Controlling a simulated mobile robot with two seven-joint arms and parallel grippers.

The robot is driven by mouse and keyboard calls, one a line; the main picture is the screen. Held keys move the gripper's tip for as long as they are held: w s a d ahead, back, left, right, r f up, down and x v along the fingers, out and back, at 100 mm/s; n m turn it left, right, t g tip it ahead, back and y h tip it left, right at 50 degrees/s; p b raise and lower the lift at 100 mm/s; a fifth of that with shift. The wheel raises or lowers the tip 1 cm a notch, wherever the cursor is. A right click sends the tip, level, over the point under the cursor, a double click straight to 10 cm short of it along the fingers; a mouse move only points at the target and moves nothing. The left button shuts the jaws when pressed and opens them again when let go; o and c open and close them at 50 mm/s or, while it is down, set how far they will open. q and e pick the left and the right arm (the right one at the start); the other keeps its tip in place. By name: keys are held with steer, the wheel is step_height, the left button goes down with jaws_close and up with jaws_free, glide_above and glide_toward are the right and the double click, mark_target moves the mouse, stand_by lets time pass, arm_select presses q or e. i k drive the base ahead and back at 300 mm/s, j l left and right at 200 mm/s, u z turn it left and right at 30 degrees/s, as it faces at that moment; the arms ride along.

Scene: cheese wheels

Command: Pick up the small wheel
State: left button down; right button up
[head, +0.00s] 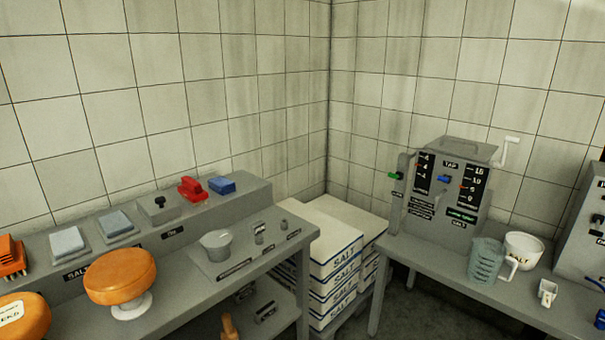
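An orange cheese wheel (120,275) rests on a small white stand (132,306) on the left grey bench in the head view. A second orange wheel (30,312), with a pale label on it, is cut off at the lower left corner. The cut-off makes it hard to compare their sizes, so I cannot tell which is the small wheel.
The left bench (170,285) carries a grey weight-like cup (216,245), with blocks along its back ledge. Salt sacks (335,245) are stacked in the corner. The right bench (425,265) holds a control box (445,190), a clear jug (486,260) and a white salt mug (523,250).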

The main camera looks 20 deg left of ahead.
mark_target(120, 276)
steer(key=k+u, duration=0.1)
steer(key=u, duration=1.5)
